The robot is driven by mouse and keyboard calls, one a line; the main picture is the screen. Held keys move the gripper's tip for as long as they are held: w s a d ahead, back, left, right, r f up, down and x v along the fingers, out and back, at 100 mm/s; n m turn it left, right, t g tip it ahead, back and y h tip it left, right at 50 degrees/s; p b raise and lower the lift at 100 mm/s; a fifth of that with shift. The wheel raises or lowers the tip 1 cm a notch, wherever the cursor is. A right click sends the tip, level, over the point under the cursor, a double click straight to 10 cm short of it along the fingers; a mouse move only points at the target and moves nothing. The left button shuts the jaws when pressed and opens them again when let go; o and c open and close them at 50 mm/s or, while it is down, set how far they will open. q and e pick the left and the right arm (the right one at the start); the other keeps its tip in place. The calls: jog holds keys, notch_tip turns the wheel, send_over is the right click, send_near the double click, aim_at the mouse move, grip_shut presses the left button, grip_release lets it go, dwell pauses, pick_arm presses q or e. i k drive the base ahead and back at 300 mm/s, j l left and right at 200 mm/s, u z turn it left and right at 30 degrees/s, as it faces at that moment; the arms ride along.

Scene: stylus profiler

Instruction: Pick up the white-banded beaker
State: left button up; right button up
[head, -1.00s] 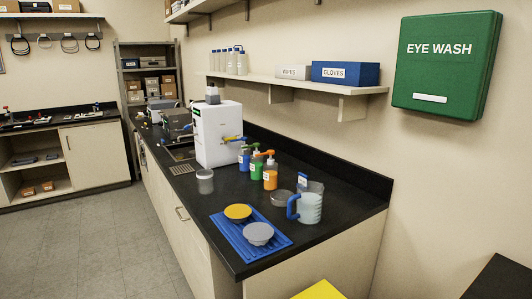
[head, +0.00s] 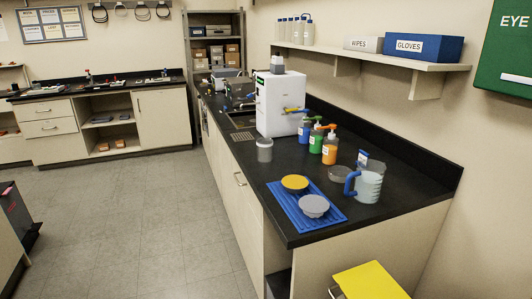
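A small clear-grey beaker (head: 264,150) stands upright on the black counter (head: 225,160), left of the pump bottles and in front of the white machine. It has a pale upper edge; I cannot tell whether this is a white band. Another clear beaker (head: 375,165) stands farther right, partly hidden behind a jug with a blue handle (head: 369,188); no white band is clear on it. Neither of my grippers is in view.
A blue ribbed mat (head: 328,222) holds a yellow-topped dish (head: 295,182) and a grey one (head: 314,205). Pump bottles (head: 330,149), a shallow clear dish (head: 339,174) and the white machine (head: 278,105) stand nearby. A yellow-topped item (head: 370,281) is at the counter's near end. The left floor is open.

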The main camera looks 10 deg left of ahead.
aim_at(264, 145)
jog(key=i+j+z, duration=0.2)
jog(key=j+z, duration=0.6)
jog(key=j, duration=0.25)
jog(key=i+j+z, duration=0.1)
jog(key=j+z, duration=0.3)
jog(key=j, duration=0.2)
